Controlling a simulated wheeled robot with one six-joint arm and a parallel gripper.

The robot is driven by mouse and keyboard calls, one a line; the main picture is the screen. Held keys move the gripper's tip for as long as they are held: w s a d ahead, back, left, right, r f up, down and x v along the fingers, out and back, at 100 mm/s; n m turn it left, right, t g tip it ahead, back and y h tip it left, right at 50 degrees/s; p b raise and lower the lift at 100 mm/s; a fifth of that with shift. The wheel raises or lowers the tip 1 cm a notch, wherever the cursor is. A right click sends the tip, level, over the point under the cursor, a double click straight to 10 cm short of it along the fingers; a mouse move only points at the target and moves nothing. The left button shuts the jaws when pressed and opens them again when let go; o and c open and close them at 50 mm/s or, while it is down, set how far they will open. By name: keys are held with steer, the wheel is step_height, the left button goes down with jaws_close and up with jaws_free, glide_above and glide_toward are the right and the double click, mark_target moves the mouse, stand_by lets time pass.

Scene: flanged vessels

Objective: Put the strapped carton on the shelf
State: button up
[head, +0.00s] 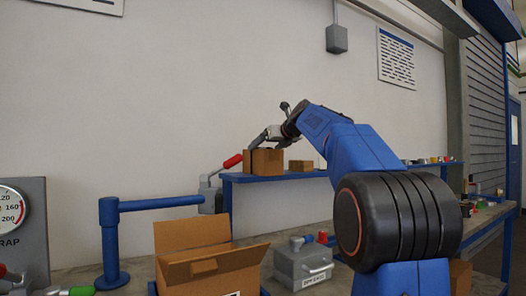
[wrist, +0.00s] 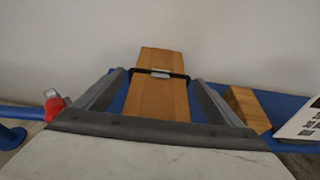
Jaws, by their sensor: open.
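The strapped carton (head: 266,162) is brown and sits at the left end of the blue shelf (head: 275,178) in the head view. In the wrist view the strapped carton (wrist: 160,98) has a black strap with a metal buckle across it. My gripper (head: 262,140) is at the carton's top in the head view. In the wrist view my gripper (wrist: 157,78) is open, one finger on each side of the carton. Whether the fingers touch it I cannot tell. The blue shelf (wrist: 285,102) shows beneath the carton.
A smaller brown box (head: 301,165) stands on the shelf to the right of the carton. A red-handled lever (head: 232,161) is close on the left. An open box (head: 207,265) and a grey case (head: 304,265) stand on the bench below. The wall (head: 180,90) rises behind.

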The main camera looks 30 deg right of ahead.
steer(key=v, duration=0.8)
stand_by(0.4)
